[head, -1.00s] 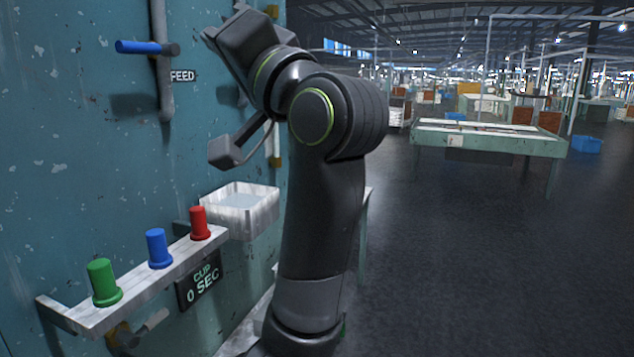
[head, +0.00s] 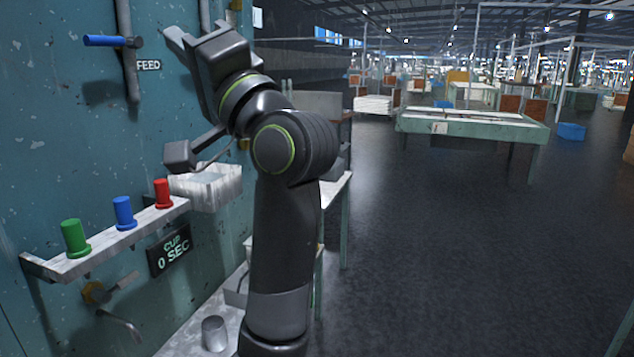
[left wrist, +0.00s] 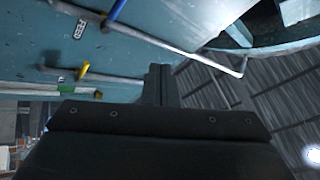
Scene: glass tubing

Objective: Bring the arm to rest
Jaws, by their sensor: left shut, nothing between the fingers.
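My left arm stands upright in the middle of the head view, bent at the top. Its left gripper (head: 174,36) points up and left, close in front of the teal wall panel. In the left wrist view the fingers (left wrist: 160,72) are together with nothing between them. The gripper appears apart from the blue-handled lever (head: 104,41) at its left, by the FEED label (head: 148,66). My right gripper is not in view.
A shelf (head: 60,266) on the panel carries green (head: 75,238), blue (head: 123,212) and red (head: 162,193) knobs. A white basin (head: 217,188) is behind the arm. A metal cup (head: 214,334) stands on the bench below. Open floor lies to the right.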

